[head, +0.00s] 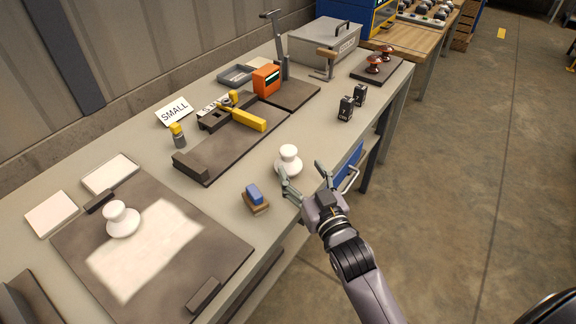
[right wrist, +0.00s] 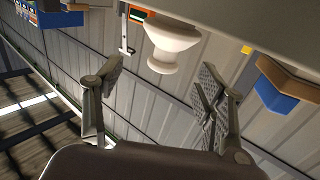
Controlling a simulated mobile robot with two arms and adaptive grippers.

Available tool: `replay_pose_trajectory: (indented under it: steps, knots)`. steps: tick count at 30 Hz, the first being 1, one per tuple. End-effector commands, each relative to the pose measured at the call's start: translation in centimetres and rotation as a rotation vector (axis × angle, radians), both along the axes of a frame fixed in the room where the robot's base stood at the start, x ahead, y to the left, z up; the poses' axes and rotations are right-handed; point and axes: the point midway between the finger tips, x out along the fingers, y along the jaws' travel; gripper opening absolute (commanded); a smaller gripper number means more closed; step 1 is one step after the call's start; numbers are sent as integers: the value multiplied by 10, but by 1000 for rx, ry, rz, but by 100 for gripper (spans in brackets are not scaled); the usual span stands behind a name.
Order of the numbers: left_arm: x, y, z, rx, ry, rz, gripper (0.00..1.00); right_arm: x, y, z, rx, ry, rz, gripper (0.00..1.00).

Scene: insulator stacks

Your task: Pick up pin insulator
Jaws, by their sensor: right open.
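A white pin insulator (head: 289,160) stands upright near the front edge of the bench, and it shows large in the right wrist view (right wrist: 172,42). My right gripper (head: 307,180) is open and empty at the bench edge, beside the insulator. In the right wrist view the gripper's fingers (right wrist: 160,84) are spread wide, and the insulator lies ahead of the gap, past the fingertips. One finger covers a little of the insulator's edge in the head view. A second white insulator (head: 122,220) stands on the dark mat (head: 215,255) at left. My left gripper is not in view.
A blue block on a brown base (head: 256,198) sits close left of the insulator; it also shows in the right wrist view (right wrist: 278,92). Two black weights (head: 346,108) stand farther back. A yellow-handled tool (head: 247,119) lies on a dark board. Brown insulators (head: 374,66) stand at the far end.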

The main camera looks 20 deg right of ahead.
Motion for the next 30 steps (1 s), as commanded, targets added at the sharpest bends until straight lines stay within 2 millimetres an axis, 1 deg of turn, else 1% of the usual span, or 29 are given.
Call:
replay_pose_trajectory:
  steps: [1,3,7,9,14,18,22,27,28,30]
  knots:
    - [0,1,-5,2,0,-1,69,7,1,-2,0,-2,1,65]
    - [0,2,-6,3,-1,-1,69,14,1,-1,0,-1,1,65]
    - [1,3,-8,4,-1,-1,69,20,2,-1,1,0,0,65]
    - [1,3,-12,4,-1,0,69,25,3,-2,1,-2,0,65]
    - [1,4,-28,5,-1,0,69,48,11,-5,0,-5,1,65]
    - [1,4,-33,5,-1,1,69,64,12,-3,-1,-3,1,65]
    - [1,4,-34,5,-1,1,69,69,12,-3,0,1,1,65]
    - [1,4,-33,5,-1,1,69,69,12,-2,0,1,1,65]
    - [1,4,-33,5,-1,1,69,69,12,-2,0,1,1,64]
    - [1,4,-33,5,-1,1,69,69,12,-2,0,1,1,60]
